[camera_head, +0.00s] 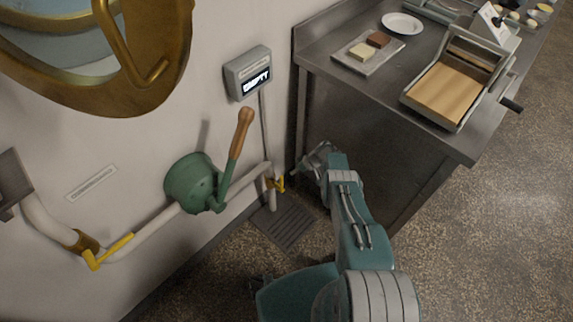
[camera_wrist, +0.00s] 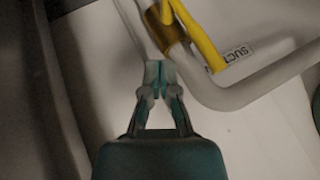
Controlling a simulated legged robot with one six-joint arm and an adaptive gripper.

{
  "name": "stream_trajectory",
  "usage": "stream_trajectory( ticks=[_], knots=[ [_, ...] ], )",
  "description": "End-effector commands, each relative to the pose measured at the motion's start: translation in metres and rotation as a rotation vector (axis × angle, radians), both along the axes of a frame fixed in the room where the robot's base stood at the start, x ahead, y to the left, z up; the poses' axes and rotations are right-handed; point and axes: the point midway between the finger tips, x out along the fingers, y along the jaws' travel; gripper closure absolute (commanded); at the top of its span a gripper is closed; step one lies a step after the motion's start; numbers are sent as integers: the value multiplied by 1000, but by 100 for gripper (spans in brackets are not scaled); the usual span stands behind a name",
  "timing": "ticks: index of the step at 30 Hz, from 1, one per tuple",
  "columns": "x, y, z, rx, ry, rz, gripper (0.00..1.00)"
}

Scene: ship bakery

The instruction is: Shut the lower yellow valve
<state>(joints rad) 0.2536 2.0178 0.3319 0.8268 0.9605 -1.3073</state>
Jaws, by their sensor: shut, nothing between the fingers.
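A yellow valve (camera_head: 280,184) sits on the pipe low by the wall, above the floor grate. In the wrist view its yellow handle (camera_wrist: 203,42) slants beside a brass body (camera_wrist: 164,26). I cannot tell the handle's exact angle to its pipe. My gripper (camera_head: 308,168) is right of this valve, by the workbench side. In the wrist view my gripper (camera_wrist: 163,72) is shut and empty, its tips just below the brass body in the picture. I cannot tell whether they touch the pipe. Another yellow valve (camera_head: 110,251) is on the pipe at left, its handle roughly along the pipe.
A green hand pump (camera_head: 190,182) with a wooden-ended lever (camera_head: 240,135) is on the pipe between the valves. A grey sign box (camera_head: 247,74) hangs above. The steel workbench (camera_head: 385,118) stands close at right. A grate (camera_head: 284,224) lies on the floor.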

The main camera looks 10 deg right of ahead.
Motion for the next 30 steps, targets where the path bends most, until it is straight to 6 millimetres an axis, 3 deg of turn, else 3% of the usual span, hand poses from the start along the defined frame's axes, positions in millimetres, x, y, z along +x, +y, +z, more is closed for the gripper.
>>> stream_trajectory(
  ticks=[19, 30],
  knots=[
    [-14, 31, 0, -1, 3, 2, 100],
    [-15, 33, 0, -2, 2, 0, 100]
  ],
)
